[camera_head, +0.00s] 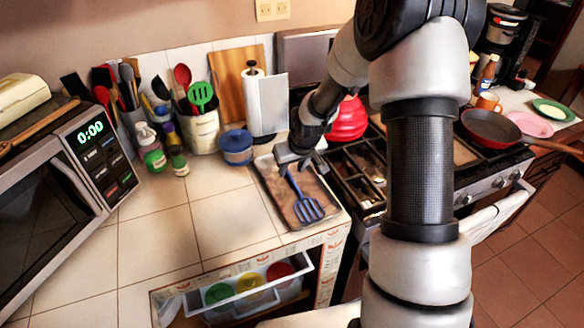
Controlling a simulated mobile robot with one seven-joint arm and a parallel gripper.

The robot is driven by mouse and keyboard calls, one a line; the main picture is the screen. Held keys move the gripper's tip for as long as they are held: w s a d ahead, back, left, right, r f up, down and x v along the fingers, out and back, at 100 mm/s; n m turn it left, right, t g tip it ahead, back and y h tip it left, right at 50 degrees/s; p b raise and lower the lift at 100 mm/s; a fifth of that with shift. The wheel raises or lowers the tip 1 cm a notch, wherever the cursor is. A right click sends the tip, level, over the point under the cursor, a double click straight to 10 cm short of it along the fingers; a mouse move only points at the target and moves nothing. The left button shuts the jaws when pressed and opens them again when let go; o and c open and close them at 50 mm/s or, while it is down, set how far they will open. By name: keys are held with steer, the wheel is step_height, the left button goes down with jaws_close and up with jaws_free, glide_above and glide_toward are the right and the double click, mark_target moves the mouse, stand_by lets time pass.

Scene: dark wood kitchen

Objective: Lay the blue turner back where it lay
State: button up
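The blue turner (308,208) has a slotted head and a thin handle that runs up and left to my gripper (288,167). My gripper points down over the far part of a brown-surfaced tray (279,215) on the tiled counter. Its fingers appear shut around the upper end of the turner's handle, though the fingertips are small and partly hidden. The turner's head is over the tray's near right part. I cannot tell whether it touches the tray.
An open drawer (236,300) holds coloured items below. The counter (170,235) left of the tray is clear.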

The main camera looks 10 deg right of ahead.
steer(key=shift+r, duration=0.1)
steer(key=p+v, duration=0.2)
steer(key=v, duration=1.5)
steer(key=shift+r, duration=0.15)
